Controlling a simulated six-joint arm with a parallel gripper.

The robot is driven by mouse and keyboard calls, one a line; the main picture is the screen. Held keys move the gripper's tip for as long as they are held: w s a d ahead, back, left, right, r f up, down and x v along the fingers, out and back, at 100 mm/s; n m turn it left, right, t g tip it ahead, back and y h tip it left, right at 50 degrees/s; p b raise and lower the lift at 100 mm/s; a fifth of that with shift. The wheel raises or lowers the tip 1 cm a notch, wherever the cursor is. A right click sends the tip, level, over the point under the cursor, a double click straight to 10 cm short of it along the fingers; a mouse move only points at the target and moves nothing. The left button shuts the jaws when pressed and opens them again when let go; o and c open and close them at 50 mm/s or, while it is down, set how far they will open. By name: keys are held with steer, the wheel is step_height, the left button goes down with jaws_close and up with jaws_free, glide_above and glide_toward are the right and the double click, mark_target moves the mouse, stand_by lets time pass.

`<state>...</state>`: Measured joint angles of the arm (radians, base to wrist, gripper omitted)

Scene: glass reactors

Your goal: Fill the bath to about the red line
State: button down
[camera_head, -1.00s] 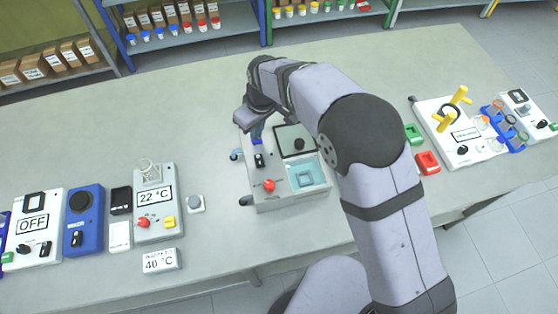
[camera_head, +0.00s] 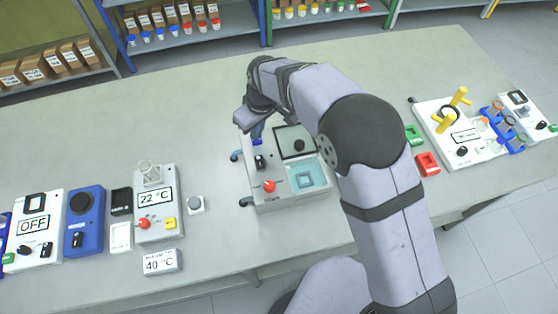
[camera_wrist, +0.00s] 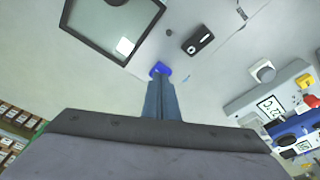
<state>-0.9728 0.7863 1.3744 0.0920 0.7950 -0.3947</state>
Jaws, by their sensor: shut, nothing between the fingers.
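The bath (camera_head: 278,198) is a white-grey box in the middle of the bench, with a square basin of pale teal water (camera_head: 306,177) at its right. The red line cannot be made out. A red knob (camera_head: 269,186) and a black switch (camera_head: 259,161) are on its top; the switch also shows in the wrist view (camera_wrist: 198,40). My gripper (camera_head: 257,131) is over the back left of the bath, shut and empty. In the wrist view its fingertips (camera_wrist: 160,80) are at a small blue part (camera_wrist: 161,69) of the bath; whether they touch cannot be told.
A dark-framed pane (camera_head: 295,141) covers the bath's back right. A 22 °C unit (camera_head: 157,203) and a 40 °C sign (camera_head: 161,262) are at left. Red (camera_head: 428,164) and green (camera_head: 413,135) holders lie right of my arm. The bench behind the bath is clear.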

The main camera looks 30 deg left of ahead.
steer(key=shift+r+p, duration=0.4)
steer(key=shift+r, duration=0.4)
steer(key=shift+r, duration=0.15)
step_height(320, 180, up, 5)
steer(key=p, duration=0.3)
steer(key=shift+p, duration=0.35)
